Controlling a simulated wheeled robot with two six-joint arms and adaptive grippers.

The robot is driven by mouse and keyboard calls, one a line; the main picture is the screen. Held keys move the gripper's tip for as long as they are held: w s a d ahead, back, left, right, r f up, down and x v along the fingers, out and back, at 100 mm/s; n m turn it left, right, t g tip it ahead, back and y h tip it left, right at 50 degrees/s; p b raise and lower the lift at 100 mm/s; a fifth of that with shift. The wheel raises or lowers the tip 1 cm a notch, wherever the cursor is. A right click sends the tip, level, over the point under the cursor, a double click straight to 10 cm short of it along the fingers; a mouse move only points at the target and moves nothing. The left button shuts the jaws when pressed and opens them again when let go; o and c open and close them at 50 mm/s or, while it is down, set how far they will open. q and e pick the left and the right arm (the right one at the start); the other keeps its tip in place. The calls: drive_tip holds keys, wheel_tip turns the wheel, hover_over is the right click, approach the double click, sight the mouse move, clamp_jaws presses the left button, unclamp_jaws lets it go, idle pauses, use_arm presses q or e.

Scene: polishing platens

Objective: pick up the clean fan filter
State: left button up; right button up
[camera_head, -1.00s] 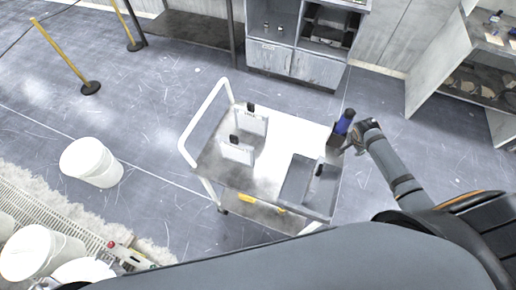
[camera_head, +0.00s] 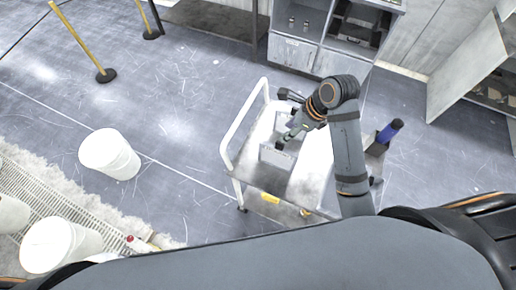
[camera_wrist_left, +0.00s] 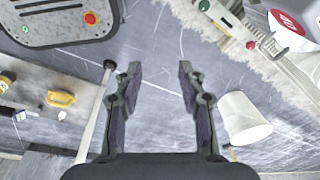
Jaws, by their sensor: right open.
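A white box-shaped filter (camera_head: 275,157) stands on the white top of the cart (camera_head: 305,172), in the head view. My right gripper (camera_head: 287,138) is open at the top of this box, by its dark handle; I cannot tell whether it touches it. A second, similar box farther back on the cart is mostly hidden behind my right gripper and wrist. I cannot tell from the pictures which filter is the clean one. My left gripper (camera_wrist_left: 158,85) is open and empty in the left wrist view, above bare floor and outside the head view.
The cart's white rail (camera_head: 243,118) rises on its left side. A blue bottle (camera_head: 390,131) stands at its right side. My right arm hides the grey tray. A white bucket (camera_head: 109,154) stands on the floor to the left; a cabinet (camera_head: 300,45) is behind.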

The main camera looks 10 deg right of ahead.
sight(281, 143)
drive_tip(key=f, duration=0.3)
drive_tip(key=shift+s+d+f+p, duration=0.3)
drive_tip(key=shift+d+f+p, duration=0.1)
drive_tip(key=shift+w+a+f, duration=0.45)
drive_tip(key=shift+a+f, duration=0.05)
drive_tip(key=shift+a, duration=0.15)
drive_tip(key=shift+a+f+p, duration=0.2)
drive_tip(key=shift+f+p, duration=0.45)
drive_tip(key=shift+f, duration=0.05)
drive_tip(key=f, duration=0.2)
drive_tip(key=shift+w+f+p, duration=0.2)
drive_tip(key=shift+f+p, duration=0.1)
drive_tip(key=shift+p, duration=0.05)
drive_tip(key=shift+w+a+f, duration=0.15)
drive_tip(key=shift+a+f, duration=0.1)
drive_tip(key=shift+f, duration=0.25)
drive_tip(key=c, duration=0.3)
clamp_jaws()
use_arm(q)
drive_tip(key=s+d+r, duration=0.2)
drive_tip(key=r, duration=0.1)
drive_tip(key=shift+d, duration=0.4)
drive_tip(key=shift+a, duration=0.1)
